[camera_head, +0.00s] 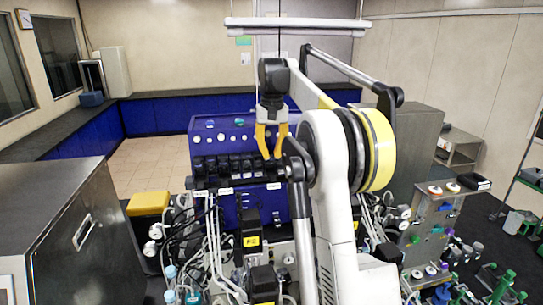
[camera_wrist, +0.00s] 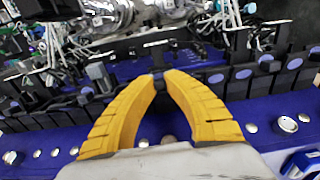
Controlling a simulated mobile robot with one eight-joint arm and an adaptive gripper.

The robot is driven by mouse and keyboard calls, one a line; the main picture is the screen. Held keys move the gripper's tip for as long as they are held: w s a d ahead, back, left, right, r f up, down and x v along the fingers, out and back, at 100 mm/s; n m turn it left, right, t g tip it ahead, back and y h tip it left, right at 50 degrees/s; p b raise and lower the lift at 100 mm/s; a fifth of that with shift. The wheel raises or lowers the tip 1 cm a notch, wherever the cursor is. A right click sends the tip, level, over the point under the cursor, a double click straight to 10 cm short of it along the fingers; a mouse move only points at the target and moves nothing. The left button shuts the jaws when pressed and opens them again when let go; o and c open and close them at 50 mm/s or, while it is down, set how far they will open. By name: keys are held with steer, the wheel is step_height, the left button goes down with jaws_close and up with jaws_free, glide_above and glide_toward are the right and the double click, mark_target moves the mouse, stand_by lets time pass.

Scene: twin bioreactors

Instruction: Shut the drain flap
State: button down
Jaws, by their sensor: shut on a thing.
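My gripper (camera_head: 270,155) points down over the blue control unit (camera_head: 222,130), at the right part of its row of black blocks (camera_head: 235,166). In the wrist view, the yellow fingers of my gripper (camera_wrist: 163,76) come together at the tips on a small dark part (camera_wrist: 158,84) of that black row. The fingers hide most of this part, and I cannot tell how far it is open or shut. I cannot make out for sure which piece is the drain flap.
White tubes (camera_head: 215,235) and black motor blocks (camera_head: 251,235) crowd the space below the unit. A steel cabinet (camera_head: 60,230) stands at the left and a valve panel (camera_head: 430,225) at the right. Tiled floor (camera_head: 150,165) is clear behind on the left.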

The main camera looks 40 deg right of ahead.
mark_target(271, 160)
steer(key=t+b, duration=0.1)
steer(key=f+t+h+b, duration=0.1)
steer(key=b, duration=0.1)
steer(key=t+b, duration=0.1)
steer(key=shift+s+a+f+h+b, duration=0.15)
steer(key=shift+s+h+b, duration=0.1)
steer(key=shift+h+b, duration=0.1)
steer(key=t+h+b, duration=0.1)
steer(key=t+b, duration=0.1)
steer(key=f+t+h+b, duration=0.1)
steer(key=t+b, duration=0.1)
steer(key=b, duration=0.1)
steer(key=shift+s, duration=0.1)
steer(key=t+h+b, duration=0.1)
steer(key=t+b, duration=0.3)
steer(key=shift+f+h+b, duration=0.3)
steer(key=shift+f+h, duration=0.05)
steer(key=shift+f, duration=0.05)
steer(key=shift+w+t+h+b, duration=0.2)
steer(key=shift+t+h+b, duration=0.3)
steer(key=shift+t+b, duration=0.9)
steer(key=shift+b, duration=0.05)
steer(key=shift+w+h, duration=0.1)
steer(key=shift+h, duration=0.2)
steer(key=shift+r, duration=0.1)
steer(key=c, duration=1.4)
jaws_free()
